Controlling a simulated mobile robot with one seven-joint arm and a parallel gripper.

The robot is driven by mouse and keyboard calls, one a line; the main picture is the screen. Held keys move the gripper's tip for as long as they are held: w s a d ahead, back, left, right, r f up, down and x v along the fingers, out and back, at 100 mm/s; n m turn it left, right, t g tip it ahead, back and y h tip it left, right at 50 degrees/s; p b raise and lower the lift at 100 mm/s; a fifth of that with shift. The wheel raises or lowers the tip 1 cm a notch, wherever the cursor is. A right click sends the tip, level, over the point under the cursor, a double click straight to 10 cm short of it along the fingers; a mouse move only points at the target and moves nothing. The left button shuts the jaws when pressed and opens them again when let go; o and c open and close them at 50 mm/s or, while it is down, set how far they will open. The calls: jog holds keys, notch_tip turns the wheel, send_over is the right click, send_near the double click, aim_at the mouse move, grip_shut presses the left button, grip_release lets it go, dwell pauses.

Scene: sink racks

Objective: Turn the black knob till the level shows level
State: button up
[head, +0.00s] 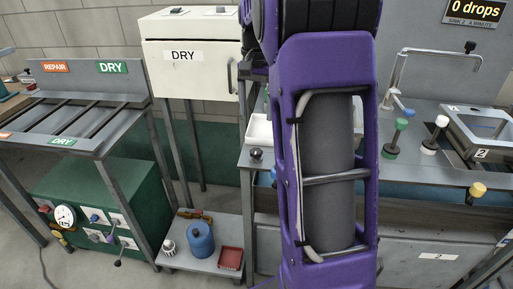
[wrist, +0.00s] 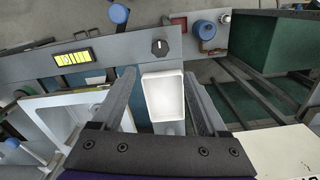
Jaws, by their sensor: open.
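The black knob (wrist: 160,46) has a white mark and sits on a grey panel strip, beyond my fingertips in the wrist view. A dark round knob (head: 255,153) at the counter's left front corner in the head view looks like the same one. The level (wrist: 72,57) is a yellow window with dark marks in a black frame, left of the knob; its reading is too small to tell. My gripper (wrist: 158,76) is open and empty, its fingers either side of a white tray, apart from the knob. In the head view my purple arm hides the gripper and level.
The white tray (wrist: 164,98) lies just below the knob in the wrist view. A DRY rack (head: 97,113) stands left, with a low shelf (head: 200,260) between.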

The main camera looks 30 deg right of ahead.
aim_at(256, 150)
notch_tip(256, 150, down, 12)
jog(key=shift+f+b, duration=0.2)
jog(key=shift+b, duration=0.85)
grip_shut()
jog(key=shift+r+n, duration=0.1)
jog(key=shift+n, duration=0.2)
